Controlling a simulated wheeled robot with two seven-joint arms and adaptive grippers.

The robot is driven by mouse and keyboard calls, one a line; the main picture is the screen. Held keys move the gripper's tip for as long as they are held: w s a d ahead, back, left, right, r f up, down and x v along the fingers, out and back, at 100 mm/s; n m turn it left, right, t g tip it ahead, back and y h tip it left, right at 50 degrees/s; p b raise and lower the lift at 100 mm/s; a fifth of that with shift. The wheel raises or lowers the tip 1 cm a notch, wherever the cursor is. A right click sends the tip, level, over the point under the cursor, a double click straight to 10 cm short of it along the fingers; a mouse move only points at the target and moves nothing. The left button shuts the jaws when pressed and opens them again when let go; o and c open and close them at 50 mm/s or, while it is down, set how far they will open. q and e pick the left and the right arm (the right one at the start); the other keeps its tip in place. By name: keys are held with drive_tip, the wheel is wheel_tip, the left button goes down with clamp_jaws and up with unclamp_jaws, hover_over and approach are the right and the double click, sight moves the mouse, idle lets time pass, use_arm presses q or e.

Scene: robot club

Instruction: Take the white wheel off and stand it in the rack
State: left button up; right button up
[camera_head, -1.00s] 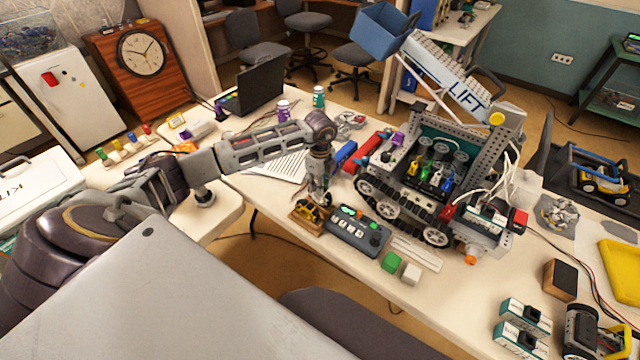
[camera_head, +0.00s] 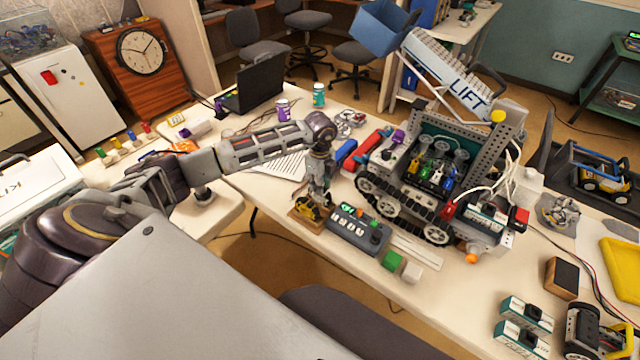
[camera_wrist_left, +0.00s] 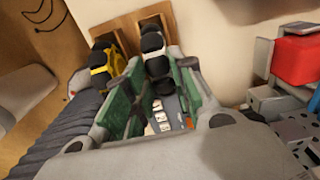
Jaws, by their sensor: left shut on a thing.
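My left gripper (camera_head: 322,197) points down at the small wooden rack (camera_head: 299,219) on the table. It is shut on the white wheel, which has a black tyre and a white hub (camera_wrist_left: 152,43) between the fingertips in the left wrist view. The wheel is upright, over or in one side of the rack (camera_wrist_left: 128,24); I cannot tell whether it rests there. A yellow wheel (camera_wrist_left: 99,62) stands in the rack beside it. In the head view the fingers largely hide the white wheel. My right gripper is out of view.
A grey control box (camera_head: 358,232) with buttons sits close to the right of the rack. The tracked robot (camera_head: 430,190) stands behind it. A green block (camera_head: 391,260) and a white block (camera_head: 412,272) lie near the front edge. A laptop (camera_head: 255,85) is further back.

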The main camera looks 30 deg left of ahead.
use_arm(q)
drive_tip(key=o, duration=1.1)
drive_tip(key=shift+r, duration=0.1)
drive_tip(key=shift+r+p, duration=2.35)
drive_tip(key=shift+r, duration=1.1)
